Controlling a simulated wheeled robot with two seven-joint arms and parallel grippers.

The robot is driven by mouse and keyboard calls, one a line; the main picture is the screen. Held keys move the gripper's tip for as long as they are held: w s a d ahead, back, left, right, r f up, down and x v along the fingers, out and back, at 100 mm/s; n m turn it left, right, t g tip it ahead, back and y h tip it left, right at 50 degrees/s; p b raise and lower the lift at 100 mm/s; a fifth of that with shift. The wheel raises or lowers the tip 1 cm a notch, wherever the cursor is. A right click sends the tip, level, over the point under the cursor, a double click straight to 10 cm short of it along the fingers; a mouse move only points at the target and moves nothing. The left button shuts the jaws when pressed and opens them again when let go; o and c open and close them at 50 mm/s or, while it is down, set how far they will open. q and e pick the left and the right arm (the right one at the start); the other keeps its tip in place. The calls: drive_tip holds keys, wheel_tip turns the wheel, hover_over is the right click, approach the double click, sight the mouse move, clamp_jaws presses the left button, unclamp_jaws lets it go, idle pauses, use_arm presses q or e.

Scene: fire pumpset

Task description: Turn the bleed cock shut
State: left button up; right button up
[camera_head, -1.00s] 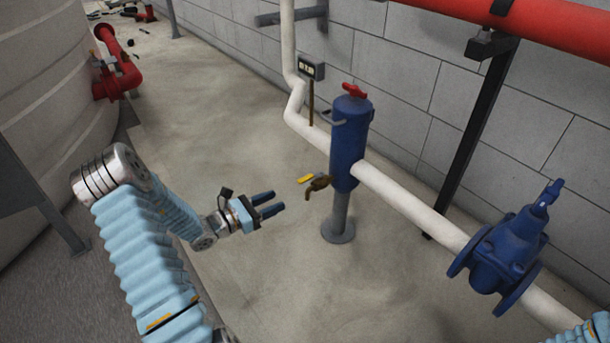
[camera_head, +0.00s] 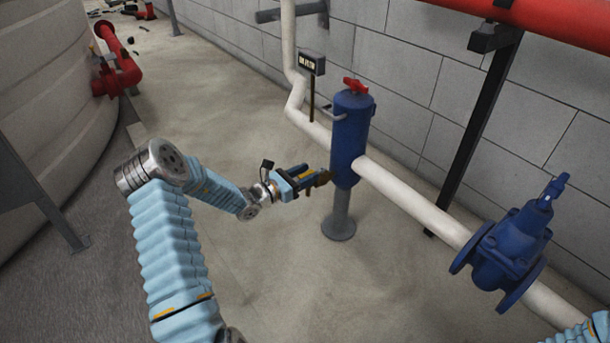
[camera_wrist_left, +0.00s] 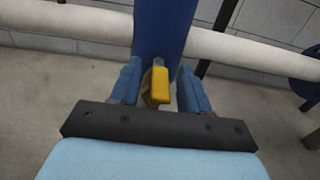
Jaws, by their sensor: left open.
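The bleed cock (camera_head: 323,178) is a small brass tap on the left side of the blue upright cylinder (camera_head: 350,140). Its yellow lever (camera_wrist_left: 160,84) shows in the left wrist view, midway between the fingers and apart from both. My left gripper (camera_head: 308,178) is open, with its fingers on either side of the cock. It also shows in the left wrist view (camera_wrist_left: 158,88), pointing at the cylinder. In the head view the fingers partly hide the cock and lever. My right gripper is not in view.
A white pipe (camera_head: 415,206) runs through the cylinder to a blue gate valve (camera_head: 505,250) at right. A red handle (camera_head: 355,86) tops the cylinder. A small sign (camera_head: 312,64) stands behind. The floor left of the cylinder is clear.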

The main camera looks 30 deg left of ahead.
use_arm(q)
clamp_jaws()
idle(0.5)
